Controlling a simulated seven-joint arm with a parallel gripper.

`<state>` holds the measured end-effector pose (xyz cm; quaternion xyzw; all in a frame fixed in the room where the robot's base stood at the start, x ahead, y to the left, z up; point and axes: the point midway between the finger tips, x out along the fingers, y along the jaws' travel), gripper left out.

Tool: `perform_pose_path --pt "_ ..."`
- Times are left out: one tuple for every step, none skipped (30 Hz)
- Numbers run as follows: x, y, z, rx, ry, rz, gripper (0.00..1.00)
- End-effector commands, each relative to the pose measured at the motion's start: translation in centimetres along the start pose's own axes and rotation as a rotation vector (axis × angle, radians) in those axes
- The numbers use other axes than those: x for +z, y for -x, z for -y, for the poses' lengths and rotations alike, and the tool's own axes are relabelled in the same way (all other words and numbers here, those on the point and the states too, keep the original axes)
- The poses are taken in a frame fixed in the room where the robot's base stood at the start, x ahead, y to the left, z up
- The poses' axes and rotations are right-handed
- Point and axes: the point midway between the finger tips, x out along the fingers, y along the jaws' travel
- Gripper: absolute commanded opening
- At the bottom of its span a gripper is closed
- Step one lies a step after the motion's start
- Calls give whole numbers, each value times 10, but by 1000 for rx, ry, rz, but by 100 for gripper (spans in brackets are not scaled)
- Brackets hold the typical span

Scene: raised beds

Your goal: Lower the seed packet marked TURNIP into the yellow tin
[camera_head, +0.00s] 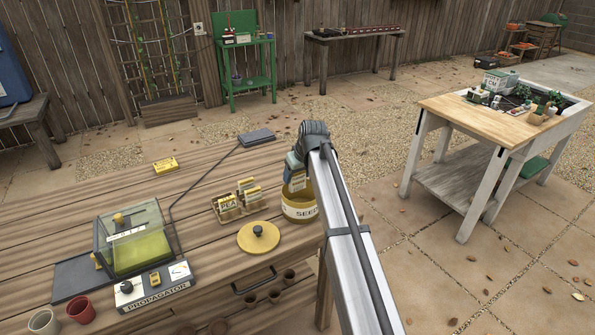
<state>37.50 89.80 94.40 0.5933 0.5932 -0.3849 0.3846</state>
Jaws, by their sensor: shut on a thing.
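The yellow tin (300,208), with SEED lettering on its front, stands open near the right end of the wooden bench. My gripper (296,172) is directly over the tin, pointing down, and my arm hides part of it. It is shut on a small pale and yellow seed packet (297,184), which hangs at the tin's mouth. The packet's marking is too small to read, and I cannot tell whether its lower edge is below the rim. The tin's round yellow lid (258,238) lies on the bench in front.
A wooden rack (231,214) holds several packets, one marked PEA, left of the tin. A clear-covered propagator (137,245) stands further left. A yellow box (165,166) and a grey pad (257,137) with a cable lie behind.

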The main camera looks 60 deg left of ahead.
Motion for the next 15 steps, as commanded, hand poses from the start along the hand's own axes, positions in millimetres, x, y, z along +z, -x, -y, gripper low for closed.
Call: perform_pose_path --pt "1 -2 0 0 0 0 37" --pt "2 -3 0 0 0 0 37" --pt "2 -5 0 0 0 0 37" --pt "3 -6 0 0 0 0 37" --pt "3 -7 0 0 0 -1 37" --pt "4 -8 0 0 0 -1 37" --pt "4 -9 0 0 0 -1 37" --pt "4 -10 0 0 0 -1 37" --pt "5 -12 0 0 0 -1 37" --pt "6 -13 0 0 0 -1 37" --pt "6 -14 0 0 0 -1 37" --pt "7 -15 0 0 0 -1 37" --pt "7 -16 0 0 0 -1 37" --pt "8 -17 0 0 0 -1 37" --pt "8 -19 0 0 0 0 37"
